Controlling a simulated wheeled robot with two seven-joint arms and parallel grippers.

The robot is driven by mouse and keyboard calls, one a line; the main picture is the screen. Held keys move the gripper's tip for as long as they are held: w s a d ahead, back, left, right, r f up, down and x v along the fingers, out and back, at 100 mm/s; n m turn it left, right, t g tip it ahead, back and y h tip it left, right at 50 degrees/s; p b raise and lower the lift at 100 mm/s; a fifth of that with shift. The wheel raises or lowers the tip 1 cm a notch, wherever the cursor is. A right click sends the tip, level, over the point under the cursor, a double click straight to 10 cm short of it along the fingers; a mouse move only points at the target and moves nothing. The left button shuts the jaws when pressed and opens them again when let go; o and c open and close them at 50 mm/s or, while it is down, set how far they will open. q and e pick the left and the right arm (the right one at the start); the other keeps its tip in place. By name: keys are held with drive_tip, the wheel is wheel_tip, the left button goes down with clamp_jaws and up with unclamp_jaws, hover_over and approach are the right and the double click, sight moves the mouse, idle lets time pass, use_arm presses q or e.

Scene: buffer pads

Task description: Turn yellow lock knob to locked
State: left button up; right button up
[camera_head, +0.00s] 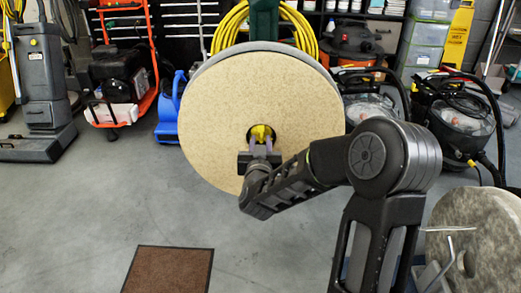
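The yellow lock knob (261,133) sits in the dark centre hole of a large round tan buffer pad (225,105), which faces me upright. My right gripper (261,146) comes up from below, with its two fingers pointing at the knob and their tips at or very near its lower edge. A gap shows between the fingers. Whether the fingertips touch the knob cannot be told at this size. My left gripper does not show.
A grey speckled pad (485,235) stands at the lower right beside a metal bracket. A brown mat (168,270) lies on the floor. Cleaning machines, a blue blower (172,108) and a yellow coiled hose (231,25) are behind. The floor at left is clear.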

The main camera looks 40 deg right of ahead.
drive_tip(key=shift+x, duration=1.45)
clamp_jaws()
idle(0.8)
